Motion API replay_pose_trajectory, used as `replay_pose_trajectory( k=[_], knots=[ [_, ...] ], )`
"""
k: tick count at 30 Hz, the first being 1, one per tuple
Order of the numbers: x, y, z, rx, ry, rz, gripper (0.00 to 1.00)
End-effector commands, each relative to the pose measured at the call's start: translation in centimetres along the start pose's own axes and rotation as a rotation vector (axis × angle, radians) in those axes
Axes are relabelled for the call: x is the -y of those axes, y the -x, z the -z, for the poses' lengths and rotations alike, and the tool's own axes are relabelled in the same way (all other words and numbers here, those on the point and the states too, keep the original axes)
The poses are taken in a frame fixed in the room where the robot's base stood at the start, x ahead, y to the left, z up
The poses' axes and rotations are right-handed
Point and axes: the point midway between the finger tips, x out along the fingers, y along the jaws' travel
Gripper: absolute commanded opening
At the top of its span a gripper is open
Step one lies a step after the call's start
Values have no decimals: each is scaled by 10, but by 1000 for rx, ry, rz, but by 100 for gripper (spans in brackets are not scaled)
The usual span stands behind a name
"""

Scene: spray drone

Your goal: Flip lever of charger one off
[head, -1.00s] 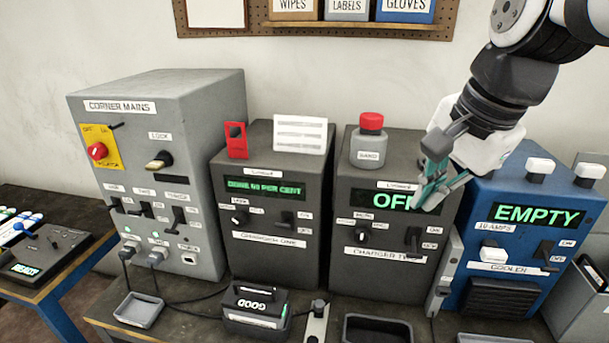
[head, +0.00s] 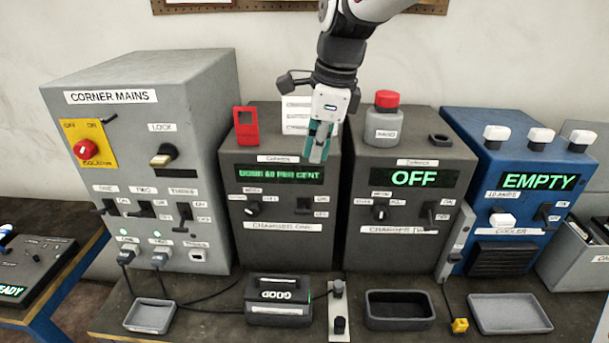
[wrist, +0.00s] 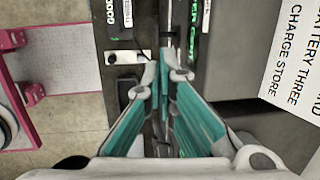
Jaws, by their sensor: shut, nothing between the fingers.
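Charger one (head: 275,240) is a dark grey box in the middle of the head view. Its green display (head: 279,174) reads "DONE 60 PER CENT". Its small dark lever (head: 303,205) sits at the right of the front, beside the ON and OFF labels; I cannot tell its position surely. My gripper (head: 317,157) hangs in front of the upper right of charger one, above the lever, with its teal fingers pointing down. The gripper is shut and empty. In the wrist view its fingertips (wrist: 164,62) meet near the charger's face; the lever is not clear there.
Charger two (head: 392,250), reading OFF, stands close on the right, with a red-topped container (head: 384,120) on top. The corner mains cabinet (head: 150,90) is at left. A battery (head: 278,300) marked GOOD sits in front of charger one. The blue cooler (head: 520,160) is at right.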

Motion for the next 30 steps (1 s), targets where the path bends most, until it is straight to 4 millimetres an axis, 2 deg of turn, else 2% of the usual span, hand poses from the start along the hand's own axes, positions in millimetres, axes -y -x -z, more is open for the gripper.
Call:
replay_pose_trajectory(
  k=[5,8,21,27,30],
  knots=[
    [-1,-7,0,-1,1,-2,0],
    [-1,-19,0,-2,0,-5,0],
    [-1,-103,1,-2,0,-4,0],
    [-1,-129,1,-1,1,-2,0],
    [-1,-136,1,-1,0,-2,0]
  ],
)
